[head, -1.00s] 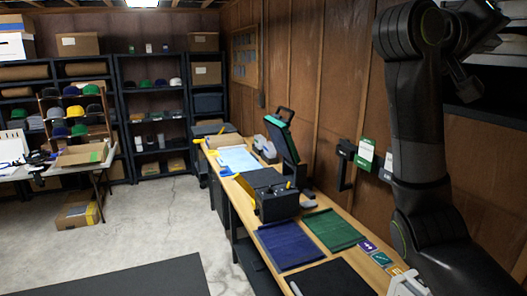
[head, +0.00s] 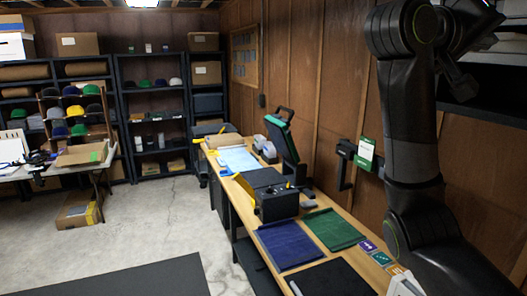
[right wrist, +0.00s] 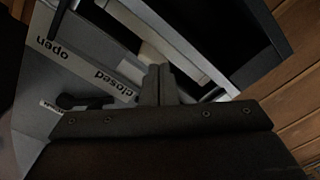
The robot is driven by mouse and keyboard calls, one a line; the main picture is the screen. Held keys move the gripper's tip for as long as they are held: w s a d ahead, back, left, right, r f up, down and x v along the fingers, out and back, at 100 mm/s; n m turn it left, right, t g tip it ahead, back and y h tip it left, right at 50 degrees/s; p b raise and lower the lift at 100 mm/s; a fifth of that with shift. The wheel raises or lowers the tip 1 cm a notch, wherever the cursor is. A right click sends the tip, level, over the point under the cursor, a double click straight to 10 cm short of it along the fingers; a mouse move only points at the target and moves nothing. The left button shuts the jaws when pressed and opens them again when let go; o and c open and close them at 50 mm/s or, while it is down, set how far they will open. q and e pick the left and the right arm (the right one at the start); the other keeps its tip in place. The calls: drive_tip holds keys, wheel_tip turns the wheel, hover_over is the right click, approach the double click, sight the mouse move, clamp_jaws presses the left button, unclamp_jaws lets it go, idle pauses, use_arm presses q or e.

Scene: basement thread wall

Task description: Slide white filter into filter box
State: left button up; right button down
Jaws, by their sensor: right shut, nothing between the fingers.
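In the right wrist view, my right gripper (right wrist: 158,84) is shut with its two dark fingers together and nothing between them. Just beyond the fingertips, a pale long-edged piece (right wrist: 180,52), which looks like the white filter, lies along a dark-framed opening. I cannot tell whether it is seated inside or whether the fingers touch it. Left of it is a grey panel (right wrist: 60,70), seemingly the filter box, marked "open" and "closed", with a black lever (right wrist: 85,101) near "closed". In the head view my right arm rises at the right; the filter and box are not clearly visible there. My left gripper is not in view.
A wooden wall (head: 340,110) stands close on the right. A long workbench (head: 222,182) holds a blue mat (head: 290,246), a green mat (head: 333,230) and a black machine (head: 276,204). Shelves (head: 125,130) line the back.

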drive_tip(key=shift+v, duration=2.55)
